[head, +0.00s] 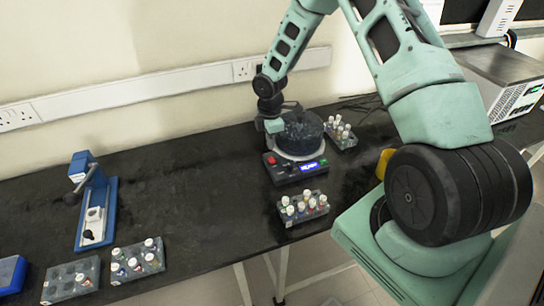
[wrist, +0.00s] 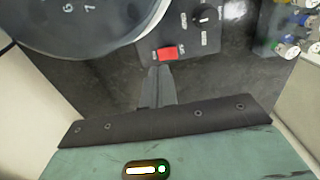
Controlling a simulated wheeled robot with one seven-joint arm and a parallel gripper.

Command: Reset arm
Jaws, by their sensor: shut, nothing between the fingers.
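My gripper (wrist: 158,72) shows in the wrist view with its two narrow grey fingers together and nothing between them. Its tips point toward the red switch (wrist: 167,54) on the front of a dark lab device; I cannot tell whether they touch. In the head view, my arm reaches over and down from the right, and its wrist stands at the left side of this device (head: 283,175), which has a round dark top and a lit blue display. The gripper's fingers are hard to make out in the head view.
Racks of capped vials stand in front of the device (head: 303,209), behind it to the right (head: 341,133) and at the front left (head: 138,262). A mostly empty rack (head: 70,281) and a blue press-like stand (head: 96,210) are at left. The black bench (head: 205,180) is clear between.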

